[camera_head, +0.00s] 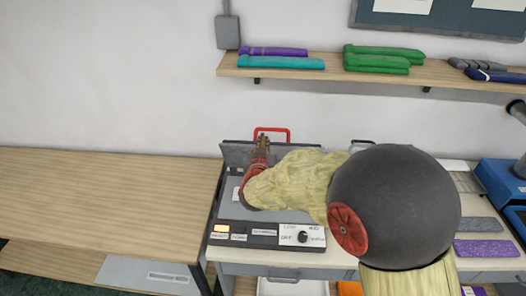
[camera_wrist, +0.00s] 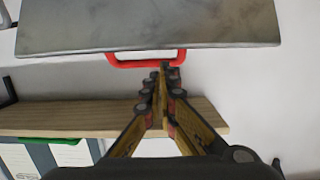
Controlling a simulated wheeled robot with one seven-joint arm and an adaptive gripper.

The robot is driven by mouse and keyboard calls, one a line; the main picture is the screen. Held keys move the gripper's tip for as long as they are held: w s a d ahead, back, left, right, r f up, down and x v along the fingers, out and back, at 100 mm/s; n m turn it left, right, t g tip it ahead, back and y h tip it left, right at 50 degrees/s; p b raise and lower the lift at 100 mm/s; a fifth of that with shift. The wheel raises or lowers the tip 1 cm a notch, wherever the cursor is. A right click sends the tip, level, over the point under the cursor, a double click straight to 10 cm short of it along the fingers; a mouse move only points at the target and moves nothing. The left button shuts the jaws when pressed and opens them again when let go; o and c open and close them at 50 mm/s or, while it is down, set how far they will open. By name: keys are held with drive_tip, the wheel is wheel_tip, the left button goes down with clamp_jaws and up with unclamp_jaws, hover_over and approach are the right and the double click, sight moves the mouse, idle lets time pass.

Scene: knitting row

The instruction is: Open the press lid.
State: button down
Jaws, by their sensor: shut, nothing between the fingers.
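The press (camera_head: 228,212) stands on the bench, with a control strip along its front. Its grey lid (camera_head: 237,154) is raised at the back of the press, and the light-grey bed below is uncovered. The red lid handle (camera_head: 272,131) is at the lid's upper edge. In the wrist view the lid (camera_wrist: 150,25) fills the top, with the red handle (camera_wrist: 118,61) at its edge. My gripper (camera_head: 263,143) is in front of the raised lid, its fingertips close to the handle. In the wrist view my gripper (camera_wrist: 160,72) is shut and empty. I cannot tell whether the tips touch the handle.
A wall shelf (camera_head: 300,75) with folded knits hangs above. A bare wooden table (camera_head: 110,195) is at the left. Blue equipment (camera_head: 497,178) and a purple cloth (camera_head: 486,249) are at the right. My arm hides part of the press.

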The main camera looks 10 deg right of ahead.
sight(266, 130)
drive_tip(key=x, duration=0.5)
drive_tip(key=shift+w+d+b, duration=0.15)
drive_tip(key=shift+w+b, duration=0.15)
drive_tip(key=shift+b, duration=0.05)
drive_tip(key=shift+w+r, duration=0.1)
drive_tip(key=shift+w+d+r+p, duration=0.15)
drive_tip(key=shift+w+r+p, duration=0.15)
drive_tip(key=shift+p, duration=0.7)
drive_tip(key=w+d+g+y+p, duration=0.1)
drive_tip(key=w+d+g+p, duration=0.3)
drive_tip(key=w+p, duration=1)
drive_tip(key=shift+d+f+p, duration=0.25)
drive_tip(key=shift+p, duration=2.35)
